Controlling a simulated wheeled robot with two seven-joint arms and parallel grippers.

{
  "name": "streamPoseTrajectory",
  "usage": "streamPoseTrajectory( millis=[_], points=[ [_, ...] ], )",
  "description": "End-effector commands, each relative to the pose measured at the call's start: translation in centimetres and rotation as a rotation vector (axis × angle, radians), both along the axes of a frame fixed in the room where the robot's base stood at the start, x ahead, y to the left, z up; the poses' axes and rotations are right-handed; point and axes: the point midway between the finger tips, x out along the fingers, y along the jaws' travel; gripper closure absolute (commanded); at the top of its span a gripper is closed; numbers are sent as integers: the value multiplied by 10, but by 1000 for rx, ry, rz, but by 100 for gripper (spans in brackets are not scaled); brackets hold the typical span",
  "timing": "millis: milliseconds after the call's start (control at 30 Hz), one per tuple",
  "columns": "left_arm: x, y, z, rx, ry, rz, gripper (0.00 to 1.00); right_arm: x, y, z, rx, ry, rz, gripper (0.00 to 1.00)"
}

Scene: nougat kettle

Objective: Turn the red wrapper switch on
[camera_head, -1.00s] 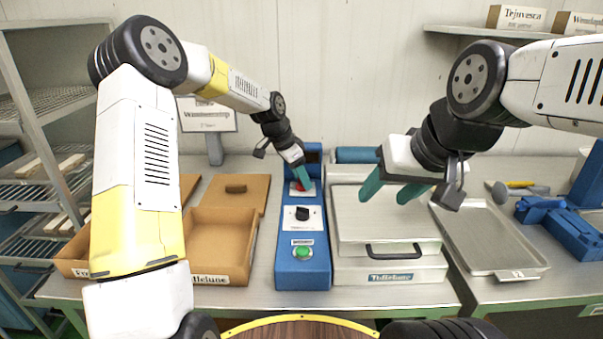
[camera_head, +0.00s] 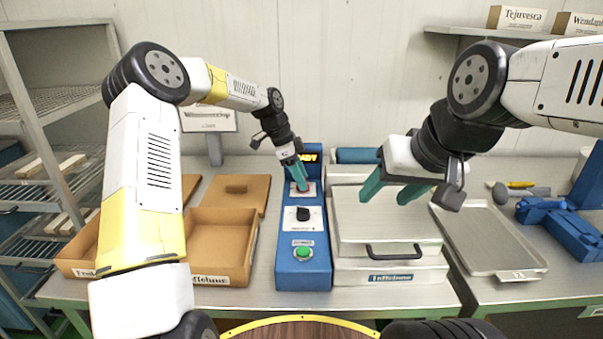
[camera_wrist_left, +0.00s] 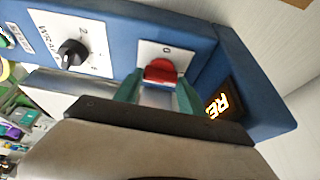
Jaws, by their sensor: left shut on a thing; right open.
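The red wrapper switch (camera_wrist_left: 160,71) sits on a white plate marked 0 on the blue control box (camera_head: 290,262). In the left wrist view it lies between my left gripper's two green fingers (camera_wrist_left: 158,90), which are shut on it. In the head view my left gripper (camera_head: 299,187) reaches down to the box's upper plate and hides most of the switch. An orange lit display (camera_head: 309,156) shows at the box's top; its letters are partly hidden. My right gripper (camera_head: 388,194) is open and empty above the silver wrapping machine (camera_head: 385,225).
A black knob (camera_head: 303,214) and a green button (camera_head: 303,252) sit lower on the box. Brown trays (camera_head: 215,272) stand to the left. A metal tray (camera_head: 490,255) and a blue tool (camera_head: 562,228) lie to the right. A sign (camera_head: 208,118) stands behind.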

Motion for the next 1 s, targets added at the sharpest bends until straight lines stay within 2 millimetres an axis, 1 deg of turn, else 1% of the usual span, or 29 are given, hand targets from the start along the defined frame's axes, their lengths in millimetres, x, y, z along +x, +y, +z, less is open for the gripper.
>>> streamPoseTrajectory(
  millis=[267, 300, 367, 400, 733, 867, 1000],
  points=[
    [0, 2, -2, 4, 2, -1, 93, 0, 0, 0, 0, 0, 0, 46],
    [0, 2, -2, 4, 2, -1, 45, 0, 0, 0, 0, 0, 0, 46],
    [0, 2, -2, 4, 2, -1, 33, 0, 0, 0, 0, 0, 0, 46],
    [0, 2, -1, 3, 1, 0, 31, 0, 0, 0, 0, 0, 0, 46],
    [0, 2, 2, 2, -1, 1, 31, 0, 0, 0, 0, 0, 0, 46],
    [1, 8, 17, 2, -3, 2, 31, 0, 0, 0, 0, 0, 0, 46],
    [2, 18, 40, 2, -3, 5, 31, 0, 0, 0, 0, 0, 0, 46]
  ],
)
